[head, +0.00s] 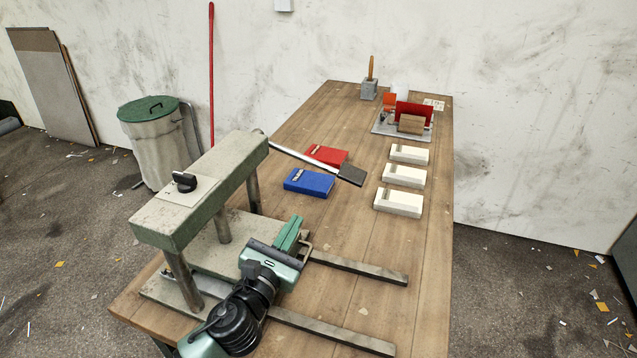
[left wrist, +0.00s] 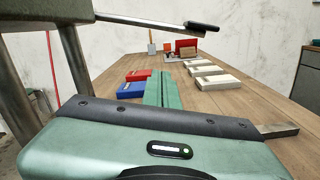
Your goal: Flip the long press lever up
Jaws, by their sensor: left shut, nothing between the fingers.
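The press (head: 200,190) is a worn grey-green head on metal posts at the left of the table. Its long lever (head: 305,159) is a thin silver bar that sticks out from the press head and ends in a dark flat grip (head: 352,174). In the left wrist view the lever (left wrist: 150,22) runs across the top, sloping slightly down to its dark grip (left wrist: 201,27). My left gripper (head: 291,233) is shut and empty, in front of the press and apart from the lever. Its green fingers (left wrist: 160,90) show below the lever in the wrist view. My right gripper is out of view.
Blue (head: 309,182) and red (head: 327,155) boxes lie near the lever. Several white blocks (head: 403,177) line the table's right side. Two metal rails (head: 359,267) extend from the press base. A tray (head: 384,126) stands farther back. The table's middle (head: 345,225) is clear.

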